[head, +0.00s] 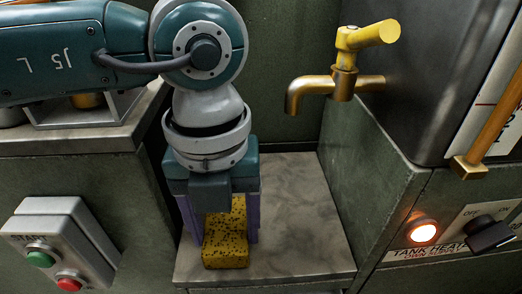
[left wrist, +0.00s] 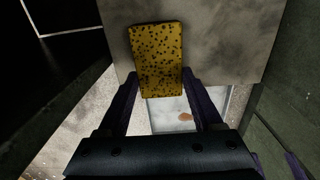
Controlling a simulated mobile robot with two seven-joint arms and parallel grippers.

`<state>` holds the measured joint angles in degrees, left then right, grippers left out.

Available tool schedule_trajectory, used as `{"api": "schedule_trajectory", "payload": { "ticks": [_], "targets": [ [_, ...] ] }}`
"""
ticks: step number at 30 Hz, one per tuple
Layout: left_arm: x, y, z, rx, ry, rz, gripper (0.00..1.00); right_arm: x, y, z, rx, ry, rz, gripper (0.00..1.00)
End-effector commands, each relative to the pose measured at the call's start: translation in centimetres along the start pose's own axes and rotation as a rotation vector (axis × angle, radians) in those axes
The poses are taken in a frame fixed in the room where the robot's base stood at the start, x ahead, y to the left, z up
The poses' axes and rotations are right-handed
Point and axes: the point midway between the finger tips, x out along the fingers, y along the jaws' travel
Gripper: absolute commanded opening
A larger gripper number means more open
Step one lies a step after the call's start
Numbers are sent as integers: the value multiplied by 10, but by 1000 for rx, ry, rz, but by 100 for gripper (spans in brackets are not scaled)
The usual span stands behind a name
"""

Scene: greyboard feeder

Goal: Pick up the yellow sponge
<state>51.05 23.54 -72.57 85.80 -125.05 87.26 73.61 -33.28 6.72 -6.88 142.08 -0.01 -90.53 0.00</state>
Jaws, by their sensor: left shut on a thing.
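The yellow sponge (head: 226,247) has dark specks and stands between the two purple fingers of my left gripper (head: 220,232) in the head view. My left gripper points down over a grey stone-like shelf, shut on the sponge with a finger on each side. In the left wrist view the sponge (left wrist: 157,58) sticks out past the fingertips of the gripper (left wrist: 162,82). I cannot tell whether the sponge touches the shelf. The sponge's upper part is partly hidden by the gripper body in the head view. My right gripper is not in view.
The shelf (head: 300,215) is bare to the right of the sponge. A brass tap (head: 335,85) juts out above it from a dark tank (head: 430,60). A green wall closes the right side. A box with green and red buttons (head: 60,245) and a glowing lamp (head: 423,231) flank the shelf.

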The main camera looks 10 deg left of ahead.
Motion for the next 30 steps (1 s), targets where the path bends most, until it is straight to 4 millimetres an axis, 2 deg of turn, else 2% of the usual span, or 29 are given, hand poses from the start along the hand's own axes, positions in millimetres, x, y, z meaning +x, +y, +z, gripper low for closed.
{"api": "schedule_trajectory", "payload": {
  "ticks": [5,7,15,18,24,30],
  "targets": [
    [-27,0,1,0,-3,-2,7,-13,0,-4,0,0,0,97],
    [-44,-1,1,1,-4,-3,7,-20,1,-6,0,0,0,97],
    [-128,-1,1,1,-6,-4,7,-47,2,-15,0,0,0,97],
    [-153,0,1,0,-5,-3,7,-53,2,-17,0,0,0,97],
    [-186,0,1,0,-3,-2,7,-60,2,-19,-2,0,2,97],
    [-196,0,0,0,-1,-1,7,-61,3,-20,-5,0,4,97]
  ]
}}
